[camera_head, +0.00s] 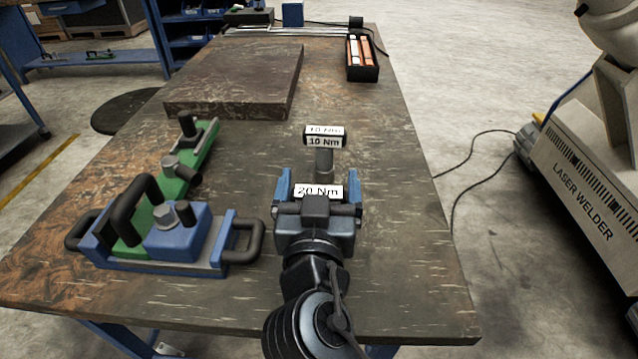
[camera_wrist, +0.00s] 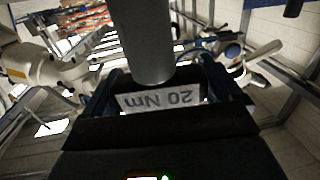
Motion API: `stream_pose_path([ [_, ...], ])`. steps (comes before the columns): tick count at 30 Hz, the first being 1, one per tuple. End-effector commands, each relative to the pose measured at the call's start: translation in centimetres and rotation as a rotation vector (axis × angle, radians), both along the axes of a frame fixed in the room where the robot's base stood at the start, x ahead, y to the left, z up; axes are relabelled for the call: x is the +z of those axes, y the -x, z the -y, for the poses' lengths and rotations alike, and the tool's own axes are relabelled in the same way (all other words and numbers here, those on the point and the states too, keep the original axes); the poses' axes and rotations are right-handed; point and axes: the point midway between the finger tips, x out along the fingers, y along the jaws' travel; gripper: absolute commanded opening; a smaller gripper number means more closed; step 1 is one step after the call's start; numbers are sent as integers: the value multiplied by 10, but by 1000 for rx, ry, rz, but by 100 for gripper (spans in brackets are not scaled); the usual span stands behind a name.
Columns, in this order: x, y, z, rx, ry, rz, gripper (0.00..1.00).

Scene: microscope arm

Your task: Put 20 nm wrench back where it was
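The 20 Nm wrench (camera_head: 319,191) shows mainly as its white labelled head, between the two blue fingers of my gripper (camera_head: 320,187). In the wrist view its "20 Nm" label (camera_wrist: 160,98) appears upside down, filling the space between the fingers (camera_wrist: 162,95). The fingers appear closed on the head's sides. A grey cylinder (camera_wrist: 143,40) crosses the top of the wrist view; I cannot tell for sure which wrench it belongs to. The 10 Nm wrench (camera_head: 324,141) stands just beyond my gripper, with a grey shaft below its labelled head. My gripper hides most of the 20 Nm wrench.
The worktable (camera_head: 400,270) holds a blue and green fixture (camera_head: 170,215) left of my gripper. A thick dark plate (camera_head: 240,80) lies farther back. A black box (camera_head: 362,60) with orange items stands back right. The right side of the table is clear.

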Motion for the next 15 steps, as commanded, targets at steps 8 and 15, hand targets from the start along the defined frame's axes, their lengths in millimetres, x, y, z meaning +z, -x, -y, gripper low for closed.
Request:
stream_pose_path([
  [8,1,0,0,0,0,0,100],
  [15,1,13,0,1,2,0,100],
])
